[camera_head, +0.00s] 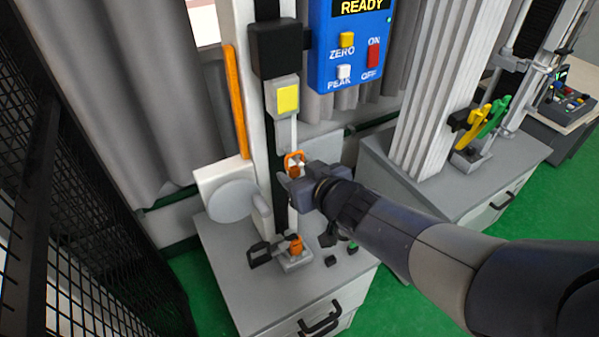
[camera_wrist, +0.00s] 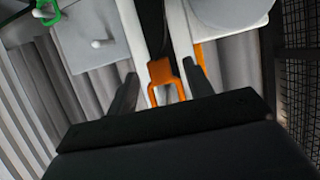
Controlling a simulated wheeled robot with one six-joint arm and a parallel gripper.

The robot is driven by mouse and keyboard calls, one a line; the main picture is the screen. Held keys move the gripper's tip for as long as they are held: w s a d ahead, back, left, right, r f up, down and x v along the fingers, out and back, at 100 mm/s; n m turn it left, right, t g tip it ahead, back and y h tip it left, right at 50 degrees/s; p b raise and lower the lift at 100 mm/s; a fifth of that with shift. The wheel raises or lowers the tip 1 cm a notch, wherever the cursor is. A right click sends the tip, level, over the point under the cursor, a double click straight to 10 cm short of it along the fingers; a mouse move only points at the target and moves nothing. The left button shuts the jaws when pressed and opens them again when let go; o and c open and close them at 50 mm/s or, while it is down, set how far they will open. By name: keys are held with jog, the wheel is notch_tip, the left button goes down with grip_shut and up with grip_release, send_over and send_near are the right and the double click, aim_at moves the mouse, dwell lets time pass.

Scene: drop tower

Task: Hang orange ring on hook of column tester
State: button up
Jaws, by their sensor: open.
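The orange ring (camera_head: 294,157) is upright at the lower end of the white rod (camera_head: 294,132) of the column tester, under the yellow-faced block (camera_head: 288,99). My gripper (camera_head: 291,176) is right at the ring, reaching in from the right. In the wrist view the ring's orange loop (camera_wrist: 182,86) shows between my two open fingers (camera_wrist: 163,74), with a visible gap on each side. The hook is hidden, and I cannot tell from these frames whether the ring's weight rests on it.
An orange piece (camera_head: 296,245) sits in the lower fixture on the grey cabinet (camera_head: 235,290). A black clamp and small dark parts lie beside it. The blue control box (camera_head: 348,50) is above. A second tester (camera_head: 440,90) stands right; a black mesh fence (camera_head: 60,180) is left.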

jog(key=p+v, duration=0.6)
jog(key=v, duration=0.4)
jog(key=shift+s+d+r, duration=0.15)
jog(key=shift+s+d, duration=0.1)
jog(key=b+x, duration=0.6)
jog(key=x, duration=0.5)
jog(key=shift+s+r, duration=0.1)
jog(key=shift+s, duration=0.1)
